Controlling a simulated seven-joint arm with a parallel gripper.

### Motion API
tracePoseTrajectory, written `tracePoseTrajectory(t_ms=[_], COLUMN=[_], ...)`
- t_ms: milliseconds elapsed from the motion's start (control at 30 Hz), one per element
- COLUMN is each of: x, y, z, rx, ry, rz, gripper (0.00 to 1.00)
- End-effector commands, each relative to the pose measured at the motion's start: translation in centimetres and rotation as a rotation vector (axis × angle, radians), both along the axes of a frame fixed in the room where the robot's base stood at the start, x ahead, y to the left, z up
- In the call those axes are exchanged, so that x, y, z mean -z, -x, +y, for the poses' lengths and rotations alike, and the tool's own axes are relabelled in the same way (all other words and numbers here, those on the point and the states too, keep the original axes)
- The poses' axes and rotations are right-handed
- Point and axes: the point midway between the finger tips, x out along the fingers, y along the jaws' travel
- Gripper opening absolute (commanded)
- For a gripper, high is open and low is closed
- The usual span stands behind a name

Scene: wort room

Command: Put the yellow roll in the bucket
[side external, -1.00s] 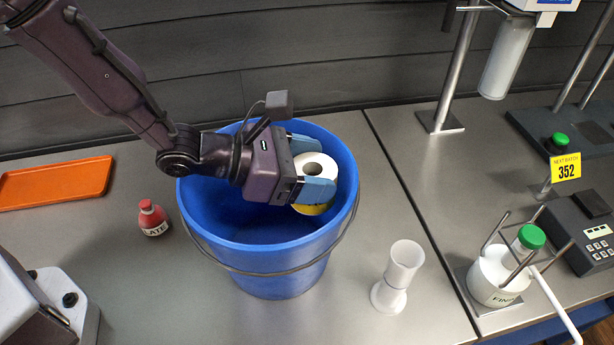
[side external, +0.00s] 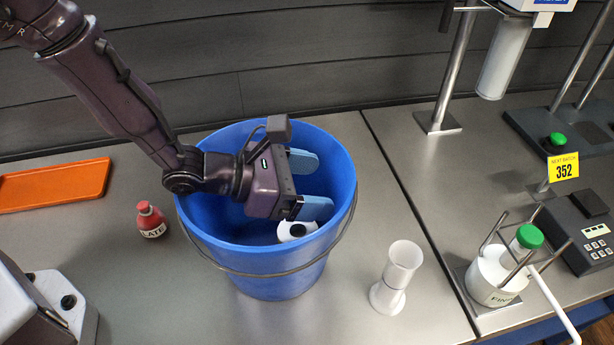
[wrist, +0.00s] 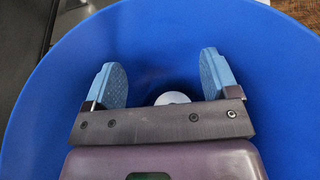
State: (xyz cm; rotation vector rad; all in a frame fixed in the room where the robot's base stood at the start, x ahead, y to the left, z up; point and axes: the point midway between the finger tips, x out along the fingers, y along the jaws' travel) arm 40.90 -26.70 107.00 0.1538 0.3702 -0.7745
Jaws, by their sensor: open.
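The roll (side external: 297,230) lies inside the blue bucket (side external: 275,286), below my gripper. Its white end with a dark centre hole shows; its yellow side is hidden. In the wrist view a white part of the roll (wrist: 172,98) shows low in the bucket (wrist: 290,60), beyond the gripper's base. My gripper (side external: 310,184) is inside the bucket's mouth, with its two blue fingers spread apart and nothing between them. The open fingers also show in the wrist view (wrist: 160,84).
A red bottle (side external: 150,219) stands left of the bucket, and an orange tray (side external: 55,186) lies further left. A white cylinder (side external: 398,275) stands to the right.

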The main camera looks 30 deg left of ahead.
Motion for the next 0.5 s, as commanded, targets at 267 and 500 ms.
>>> tracePoseTrajectory(t_ms=[267, 500], x=[-1.5, -5.3], y=[1.9, 3.3], z=[1.9, 3.3], rx=[-0.003, -0.001], ry=[-0.001, 0.003], rz=[0.003, -0.004], gripper=[0.81, 0.81])
